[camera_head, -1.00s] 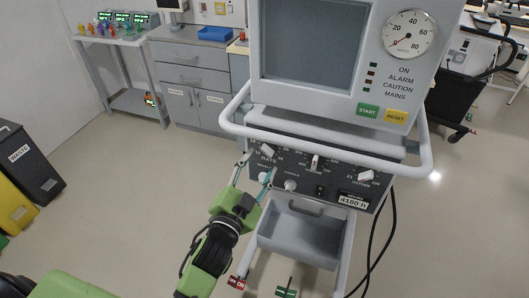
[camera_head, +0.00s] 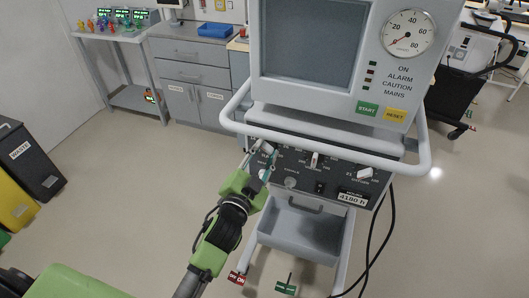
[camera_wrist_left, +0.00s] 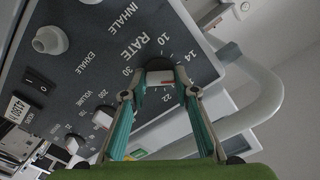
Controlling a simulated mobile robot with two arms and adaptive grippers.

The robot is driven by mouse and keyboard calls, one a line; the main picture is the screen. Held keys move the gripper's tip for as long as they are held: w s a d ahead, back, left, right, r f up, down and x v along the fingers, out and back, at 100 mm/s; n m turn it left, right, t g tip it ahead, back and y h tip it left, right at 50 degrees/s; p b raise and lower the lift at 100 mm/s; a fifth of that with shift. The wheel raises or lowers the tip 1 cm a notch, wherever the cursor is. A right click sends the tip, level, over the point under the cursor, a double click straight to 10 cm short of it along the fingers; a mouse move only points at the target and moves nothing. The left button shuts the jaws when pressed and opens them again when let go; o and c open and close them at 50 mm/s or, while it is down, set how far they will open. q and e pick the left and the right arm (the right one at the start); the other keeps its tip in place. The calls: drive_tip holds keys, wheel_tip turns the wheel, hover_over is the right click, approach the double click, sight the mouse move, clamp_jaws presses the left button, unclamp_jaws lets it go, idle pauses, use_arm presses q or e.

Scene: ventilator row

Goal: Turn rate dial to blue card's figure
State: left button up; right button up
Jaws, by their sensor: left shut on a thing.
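The rate dial (camera_head: 267,148) is a white knob on the dark control panel of the ventilator (camera_head: 330,178), at the panel's left end. It also shows in the left wrist view as a white bar-shaped knob (camera_wrist_left: 160,76), with RATE and the figures 10, 14, 22 and 30 around it. My left gripper (camera_head: 261,158) has its fingers on either side of this knob and is shut on it. I cannot clearly read which figure the knob points to. I see no blue card in these frames. My right gripper is not in view.
A white rail (camera_head: 318,147) runs in front of the ventilator just above the dials. Other knobs sit to the right, including the volume knob (camera_head: 314,159). A grey tray (camera_head: 300,232) hangs below. Black cables (camera_head: 384,240) drop at the right.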

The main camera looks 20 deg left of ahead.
use_arm(q)
drive_tip(key=shift+r+m+p, duration=0.15)
drive_tip(key=shift+m+p, duration=0.35)
drive_tip(key=shift+m, duration=0.7)
drive_tip(key=m, duration=0.2)
drive_tip(key=shift+m, duration=0.4)
drive_tip(key=o, duration=1.1)
drive_tip(key=s, duration=1.2)
drive_tip(key=shift+a, duration=0.3)
